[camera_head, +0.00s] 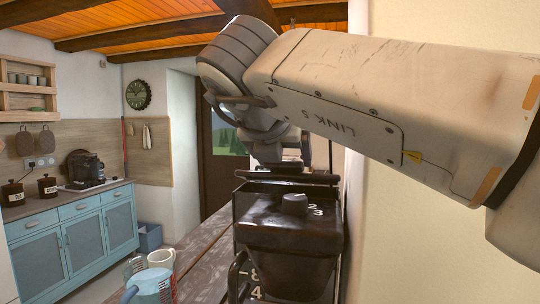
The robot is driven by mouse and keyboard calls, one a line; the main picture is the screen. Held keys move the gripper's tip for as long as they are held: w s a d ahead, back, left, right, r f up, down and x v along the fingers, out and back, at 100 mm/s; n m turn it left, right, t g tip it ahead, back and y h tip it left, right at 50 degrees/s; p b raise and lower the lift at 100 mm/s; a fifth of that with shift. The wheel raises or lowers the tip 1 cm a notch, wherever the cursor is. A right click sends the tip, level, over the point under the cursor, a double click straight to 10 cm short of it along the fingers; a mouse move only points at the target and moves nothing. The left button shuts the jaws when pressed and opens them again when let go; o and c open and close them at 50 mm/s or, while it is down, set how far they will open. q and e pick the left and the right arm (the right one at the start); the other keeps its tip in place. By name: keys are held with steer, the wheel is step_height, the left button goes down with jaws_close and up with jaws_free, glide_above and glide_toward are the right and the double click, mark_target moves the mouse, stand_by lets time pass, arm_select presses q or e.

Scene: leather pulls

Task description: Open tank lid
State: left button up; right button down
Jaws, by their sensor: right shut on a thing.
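A dark machine (288,228) stands on the wooden table, with a round knob and white numbers on it. At its back top is a flat dark lid-like piece (315,179), which I take for the tank lid. It looks about level; whether a gap shows under it I cannot tell. My right arm reaches in from the right above the machine. My right gripper (278,166) points down at the rear top and is shut on the lid's edge; its fingertips are mostly hidden. My left gripper is not in view.
A clear jug (150,287) and a white mug (161,260) stand left of the machine on the wooden table (205,262). A cream wall (430,240) is close on the right. Blue cabinets (75,237) with a coffee maker (84,168) stand far left.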

steer(key=shift+w+d+r+p, duration=0.2)
steer(key=shift+w+r+p, duration=0.25)
steer(key=shift+r, duration=0.25)
steer(key=shift+w+d+r+p, duration=0.15)
steer(key=shift+w+r+p, duration=0.2)
steer(key=shift+w+r, duration=0.25)
